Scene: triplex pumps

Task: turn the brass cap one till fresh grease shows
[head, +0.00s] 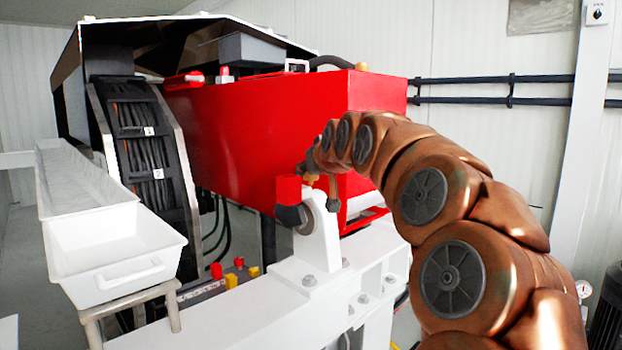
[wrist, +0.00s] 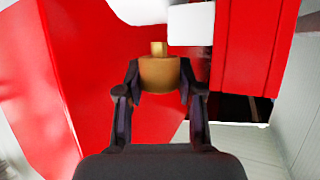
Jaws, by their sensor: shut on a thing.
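The brass cap (wrist: 159,74) shows in the middle of the wrist view, a smooth golden round piece with a narrower brass stub at its far end. My gripper (wrist: 160,88) has one dark finger on each side of the cap, shut on it. In the head view my gripper (head: 312,168) is small and partly hidden by my copper-coloured arm, in front of the red housing and just above the white bracket. The cap cannot be made out clearly there. No grease can be seen in either view.
The large red housing (head: 262,125) stands close behind my gripper. A white bracket (head: 318,240) with bolts rises below it. A white tray (head: 110,255) stands at the left, near a black cable chain (head: 145,150). Another brass piece (head: 361,66) sits on top of the housing.

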